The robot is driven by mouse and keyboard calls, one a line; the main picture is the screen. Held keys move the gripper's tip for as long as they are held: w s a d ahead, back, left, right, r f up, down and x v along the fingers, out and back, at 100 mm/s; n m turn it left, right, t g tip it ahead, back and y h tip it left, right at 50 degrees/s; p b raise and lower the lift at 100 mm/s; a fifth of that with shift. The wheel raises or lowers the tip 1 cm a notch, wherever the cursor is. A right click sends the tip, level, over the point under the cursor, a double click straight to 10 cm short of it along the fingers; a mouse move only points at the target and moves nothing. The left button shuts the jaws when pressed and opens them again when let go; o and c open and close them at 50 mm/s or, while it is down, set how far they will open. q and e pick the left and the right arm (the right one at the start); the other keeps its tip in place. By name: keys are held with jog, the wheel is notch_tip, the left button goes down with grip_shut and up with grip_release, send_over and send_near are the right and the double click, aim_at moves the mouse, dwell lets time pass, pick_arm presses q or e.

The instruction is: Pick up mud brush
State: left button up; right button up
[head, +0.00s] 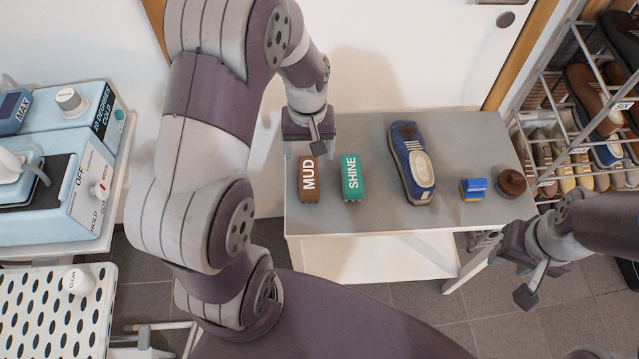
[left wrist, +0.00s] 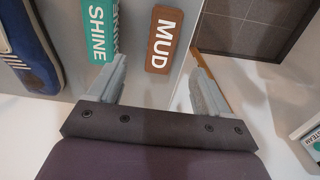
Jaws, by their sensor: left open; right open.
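The mud brush (head: 309,179) is a brown block with MUD in white letters. It lies at the left end of the grey table top (head: 370,215). In the left wrist view the mud brush (left wrist: 164,40) lies ahead of the gap between my fingers, apart from them. My left gripper (head: 314,140) hangs over the table just behind the mud brush. It is open and empty in the left wrist view (left wrist: 157,80). My right gripper (head: 530,280) is open and empty, to the right of the table's front edge.
The green shine brush (head: 351,178) lies close to the right of the mud brush. A blue shoe (head: 411,160), a blue and yellow block (head: 473,189) and a brown round pot (head: 512,183) are farther right. A shoe rack (head: 570,110) stands at the right.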

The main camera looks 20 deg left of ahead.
aim_at(309, 174)
pick_arm(q)
notch_tip(309, 174, down, 10)
jog(key=shift+s+a+f+b, duration=0.15)
jog(key=shift+f+b, duration=0.1)
jog(key=shift+b, duration=0.15)
jog(key=c, duration=1.1)
jog(key=shift+r, duration=0.15)
jog(key=r, duration=0.4)
jog(key=shift+w+d+r, duration=0.25)
jog(key=shift+w+d, duration=0.1)
jog(key=shift+w, duration=0.05)
jog(key=w+d+r, duration=0.4)
jog(key=d, duration=0.1)
jog(key=w+d+r, duration=0.2)
jog(key=w+d, duration=0.1)
jog(key=shift+d+r+p, duration=0.15)
jog(key=shift+p, duration=0.15)
